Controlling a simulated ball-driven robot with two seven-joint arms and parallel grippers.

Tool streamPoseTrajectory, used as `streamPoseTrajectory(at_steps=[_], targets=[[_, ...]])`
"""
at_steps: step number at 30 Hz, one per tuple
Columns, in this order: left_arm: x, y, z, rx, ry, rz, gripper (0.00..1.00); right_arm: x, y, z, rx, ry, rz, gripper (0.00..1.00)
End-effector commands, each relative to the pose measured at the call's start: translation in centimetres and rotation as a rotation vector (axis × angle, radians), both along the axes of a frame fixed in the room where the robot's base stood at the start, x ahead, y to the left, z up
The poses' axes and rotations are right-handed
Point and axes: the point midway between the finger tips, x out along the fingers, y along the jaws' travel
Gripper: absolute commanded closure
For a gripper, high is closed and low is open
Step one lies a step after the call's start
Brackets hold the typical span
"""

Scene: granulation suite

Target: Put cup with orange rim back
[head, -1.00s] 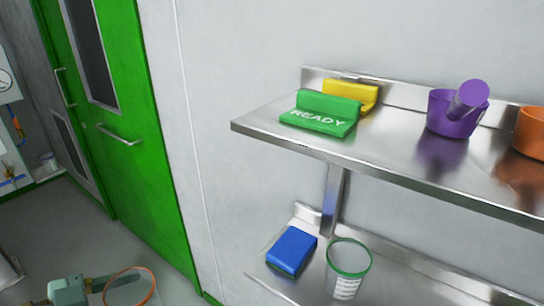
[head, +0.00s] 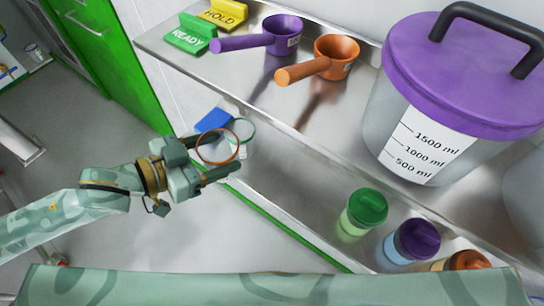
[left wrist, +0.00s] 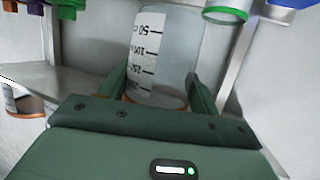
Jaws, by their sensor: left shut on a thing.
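The cup with the orange rim (head: 218,162) is held in my left gripper (head: 210,158), in front of the lower shelf's left end in the head view. The left wrist view shows its clear body (left wrist: 172,45) with a printed scale, between the two fingers. The cup with the green rim (head: 243,129) stands just behind it on the lower shelf (head: 285,200), partly hidden. It also shows at the top of the left wrist view (left wrist: 228,14). My right gripper is out of view.
The upper shelf (head: 330,120) holds READY (head: 190,35) and HOLD signs (head: 222,14), purple (head: 283,35) and orange scoops (head: 336,52) and a large purple-lidded container (head: 430,90). A blue object (head: 213,121) and lidded jars (head: 364,212) are on the lower shelf.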

Motion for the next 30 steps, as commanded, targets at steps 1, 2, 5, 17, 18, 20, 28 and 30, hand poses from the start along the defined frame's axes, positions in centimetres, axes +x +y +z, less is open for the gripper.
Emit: streamPoseTrajectory(at_steps=[1, 2, 5, 17, 18, 20, 28, 30], targets=[[0.7, -1.1, -0.6, -0.007, -0.002, -0.002, 0.59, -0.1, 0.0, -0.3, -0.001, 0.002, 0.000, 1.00], [1.2, -1.8, -1.1, -0.007, 0.000, -0.001, 0.59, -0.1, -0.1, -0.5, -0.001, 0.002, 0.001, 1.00], [2.9, -4.3, -2.4, -0.006, -0.001, -0.002, 0.59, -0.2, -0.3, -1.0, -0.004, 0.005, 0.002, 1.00], [6.6, -9.5, -8.4, -0.001, 0.001, -0.001, 0.59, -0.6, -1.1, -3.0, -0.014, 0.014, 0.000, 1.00], [6.6, -9.5, -8.6, 0.001, 0.001, 0.000, 0.59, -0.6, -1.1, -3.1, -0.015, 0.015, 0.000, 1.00], [6.8, -9.8, -8.9, 0.000, 0.000, 0.000, 0.59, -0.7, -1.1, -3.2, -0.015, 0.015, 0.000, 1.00], [7.1, -10.2, -12.6, 0.001, 0.002, 0.000, 0.59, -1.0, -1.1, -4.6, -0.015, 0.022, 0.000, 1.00], [7.1, -10.2, -12.6, 0.001, -0.001, 0.000, 0.59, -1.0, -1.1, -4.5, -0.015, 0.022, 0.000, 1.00]])
